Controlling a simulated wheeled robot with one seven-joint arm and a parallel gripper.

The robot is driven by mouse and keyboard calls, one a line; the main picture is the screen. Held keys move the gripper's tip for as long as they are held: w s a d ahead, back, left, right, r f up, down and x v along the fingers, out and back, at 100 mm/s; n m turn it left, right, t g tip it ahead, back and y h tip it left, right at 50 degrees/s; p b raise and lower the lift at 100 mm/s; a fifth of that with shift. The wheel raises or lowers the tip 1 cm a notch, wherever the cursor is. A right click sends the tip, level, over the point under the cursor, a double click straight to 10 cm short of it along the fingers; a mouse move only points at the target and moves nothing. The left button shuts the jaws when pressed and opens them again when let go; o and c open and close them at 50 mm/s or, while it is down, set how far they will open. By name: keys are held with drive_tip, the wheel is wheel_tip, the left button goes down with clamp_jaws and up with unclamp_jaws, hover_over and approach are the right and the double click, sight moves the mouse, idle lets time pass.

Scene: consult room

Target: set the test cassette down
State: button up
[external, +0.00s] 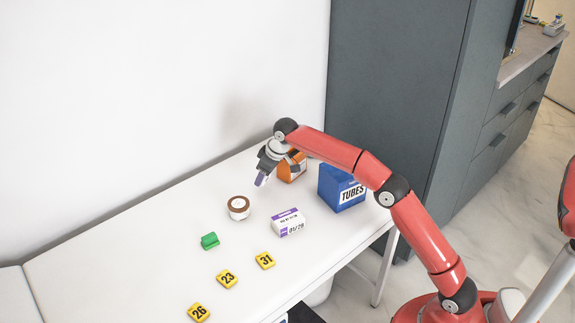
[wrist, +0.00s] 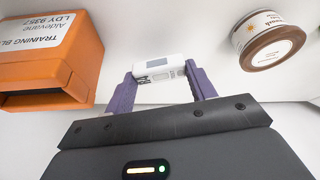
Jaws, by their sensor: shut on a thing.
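The test cassette (wrist: 159,72) is a small white block with a grey window and dark print, seen in the wrist view. My gripper (wrist: 162,84) has its two purple fingers shut on it, one at each end. In the external view my gripper (external: 261,180) points down over the white table (external: 130,234), behind the round brown-and-white roll and left of the orange box. The cassette cannot be made out there, and I cannot tell whether it touches the table.
The orange box (external: 291,167) stands close to my gripper; the roll (external: 238,207) is nearby. A blue TUBES box (external: 341,187), a white-and-purple carton (external: 287,222), a green piece (external: 209,241) and yellow number tags (external: 227,279) are also on the table. Its left part is clear.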

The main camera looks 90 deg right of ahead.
sight(267, 179)
drive_tip(key=shift+f, duration=1.95)
drive_tip(key=shift+f, duration=0.15)
drive_tip(key=o, duration=1)
drive_tip(key=shift+c, duration=0.2)
